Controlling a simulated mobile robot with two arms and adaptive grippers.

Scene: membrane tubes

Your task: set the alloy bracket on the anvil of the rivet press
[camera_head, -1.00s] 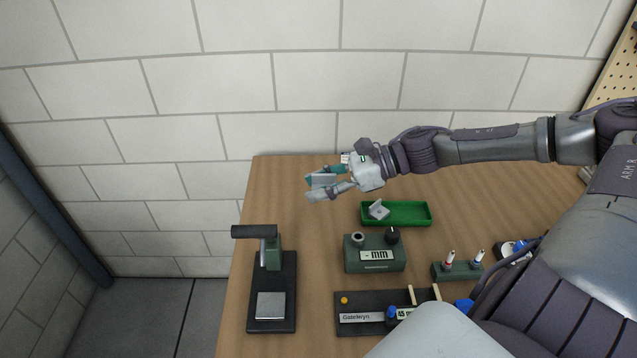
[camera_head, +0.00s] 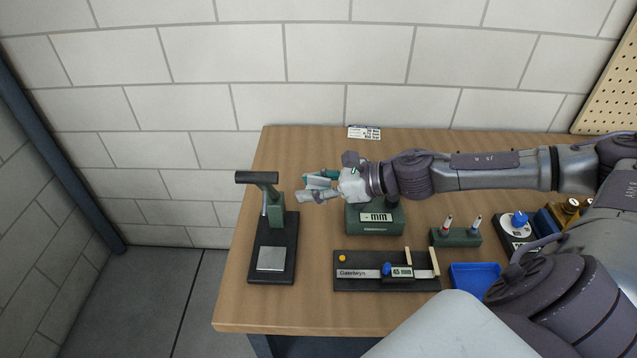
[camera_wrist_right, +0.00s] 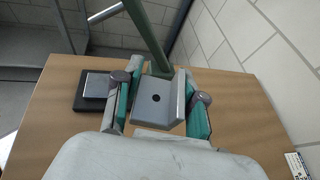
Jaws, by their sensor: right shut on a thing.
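The alloy bracket (camera_wrist_right: 155,101) is a grey angled piece with a dark hole. My right gripper (camera_head: 318,188) is shut on it, with a finger on either side in the wrist view. The rivet press has a black base (camera_head: 287,240), a green column (camera_head: 276,210) and a dark handle (camera_head: 256,178). Its anvil (camera_head: 271,259) is a bare, square metal plate at the front of the base. My right gripper is to the right of the press column and behind the anvil. In the wrist view the anvil (camera_wrist_right: 96,85) is left of the bracket. My left gripper is not in view.
A green gauge box (camera_head: 375,219) stands under my right wrist. A dark caliper stand (camera_head: 358,284) is right of the press. A green holder (camera_head: 455,237) and a blue tray (camera_head: 474,275) are farther right.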

